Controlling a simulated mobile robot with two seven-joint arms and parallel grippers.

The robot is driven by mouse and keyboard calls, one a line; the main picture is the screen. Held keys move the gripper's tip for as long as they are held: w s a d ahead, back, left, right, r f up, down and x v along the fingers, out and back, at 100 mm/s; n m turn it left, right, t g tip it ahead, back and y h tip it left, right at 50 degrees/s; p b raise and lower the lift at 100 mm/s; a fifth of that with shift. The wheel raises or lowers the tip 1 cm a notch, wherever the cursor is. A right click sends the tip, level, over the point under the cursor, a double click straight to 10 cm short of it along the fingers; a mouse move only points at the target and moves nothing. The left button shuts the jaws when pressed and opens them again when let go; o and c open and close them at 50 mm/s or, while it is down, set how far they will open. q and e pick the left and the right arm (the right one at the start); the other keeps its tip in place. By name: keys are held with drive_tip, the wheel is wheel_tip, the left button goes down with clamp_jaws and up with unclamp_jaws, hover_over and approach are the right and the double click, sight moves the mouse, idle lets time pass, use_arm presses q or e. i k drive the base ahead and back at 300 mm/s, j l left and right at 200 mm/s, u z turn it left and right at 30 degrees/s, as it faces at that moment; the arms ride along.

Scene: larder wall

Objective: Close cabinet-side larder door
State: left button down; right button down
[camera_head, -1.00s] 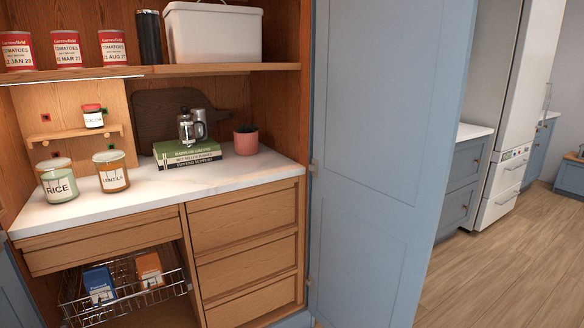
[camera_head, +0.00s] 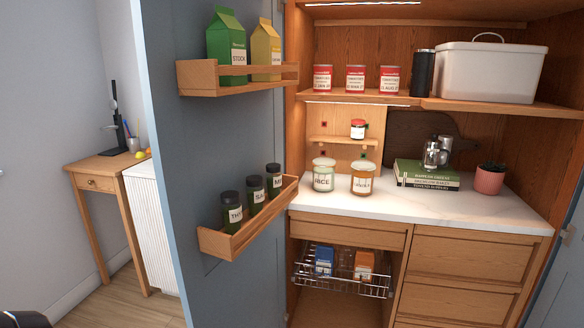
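The larder stands open. Its left blue door (camera_head: 225,165) is swung wide open and carries racks on its inner face. Only a strip of the right blue door (camera_head: 562,262) shows at the lower right edge, also open; the rest is out of frame. From this view I cannot tell which door is the cabinet-side one, though blue cabinets stood beyond the right door in the earlier view. Neither gripper is in view.
Spice jars fill the lower door rack (camera_head: 250,220); cartons fill the upper rack (camera_head: 235,82). Jars, books and a plant pot (camera_head: 489,181) stand on the white counter (camera_head: 420,205). A wire basket (camera_head: 345,277) sits below. A wooden side table (camera_head: 103,165) stands left.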

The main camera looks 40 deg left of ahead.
sight(206, 137)
drive_tip(key=k+j, duration=0.1)
drive_tip(key=j, duration=0.35)
drive_tip(key=k+j, duration=0.15)
drive_tip(key=j, duration=0.3)
drive_tip(key=k+j, duration=0.1)
drive_tip(key=j, duration=0.35)
drive_tip(key=k+j, duration=0.1)
drive_tip(key=j, duration=0.35)
drive_tip(key=k+j, duration=0.15)
drive_tip(key=j, duration=0.25)
drive_tip(key=k+j, duration=0.1)
drive_tip(key=j, duration=0.35)
drive_tip(key=k+j, duration=0.1)
drive_tip(key=j, duration=0.35)
